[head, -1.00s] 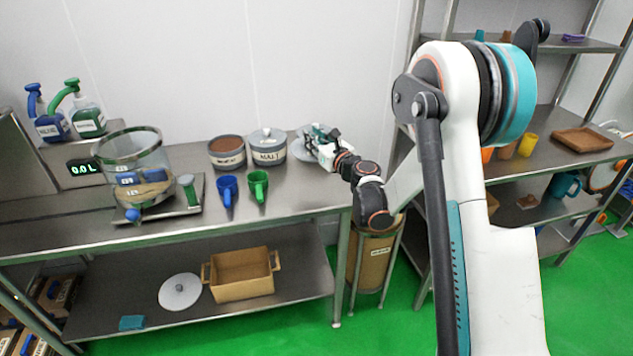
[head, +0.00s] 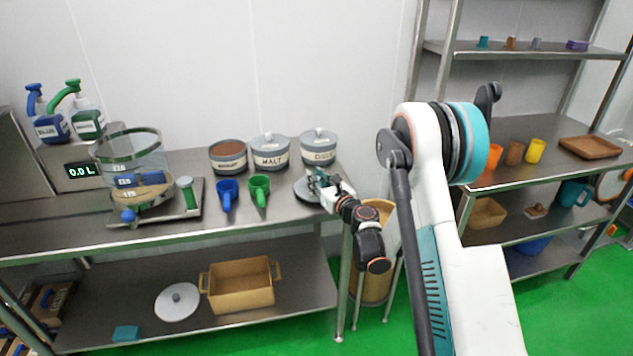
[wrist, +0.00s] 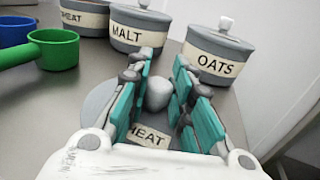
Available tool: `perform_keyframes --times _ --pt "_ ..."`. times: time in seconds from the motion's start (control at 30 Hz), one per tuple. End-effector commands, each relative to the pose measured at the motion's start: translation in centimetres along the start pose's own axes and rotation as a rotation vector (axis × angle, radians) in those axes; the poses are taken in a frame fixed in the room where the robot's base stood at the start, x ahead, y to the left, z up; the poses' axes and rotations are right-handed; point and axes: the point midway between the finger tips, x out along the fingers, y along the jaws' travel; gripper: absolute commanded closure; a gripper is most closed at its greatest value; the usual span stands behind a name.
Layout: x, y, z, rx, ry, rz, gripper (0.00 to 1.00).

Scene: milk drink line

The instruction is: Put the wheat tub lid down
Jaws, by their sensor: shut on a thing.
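The wheat tub lid (wrist: 97,105) is a grey disc with a pale knob and a label ending in "HEAT". In the head view the lid (head: 303,191) is at the counter's right end, in front of the oats tub; I cannot tell whether it touches the counter. My gripper (wrist: 164,93) is shut on its knob, and its fingers hide part of the lid; it also shows in the head view (head: 316,181). The wheat tub (head: 228,157) stands open at the left of the row, brown contents showing.
The lidded malt tub (head: 270,154) and oats tub (head: 319,149) stand behind the lid. Blue (head: 227,193) and green (head: 259,190) scoops lie to the left. The counter (head: 285,222) is bare in front.

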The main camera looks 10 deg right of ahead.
Motion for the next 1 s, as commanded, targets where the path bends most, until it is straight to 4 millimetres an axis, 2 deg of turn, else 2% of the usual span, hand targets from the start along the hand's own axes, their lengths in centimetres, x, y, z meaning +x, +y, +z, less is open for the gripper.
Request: perform_keyframes --times 0.7,0.73,0.8,1.0 --pt "-0.1 0.0 -1.1 0.000 0.000 0.000 1.00" --pt "-0.1 0.0 -1.2 0.000 0.000 0.000 0.73" --pt "-0.1 0.0 -1.2 0.000 0.001 0.000 0.60" --pt "-0.1 0.1 -1.4 0.000 0.001 0.001 0.60"
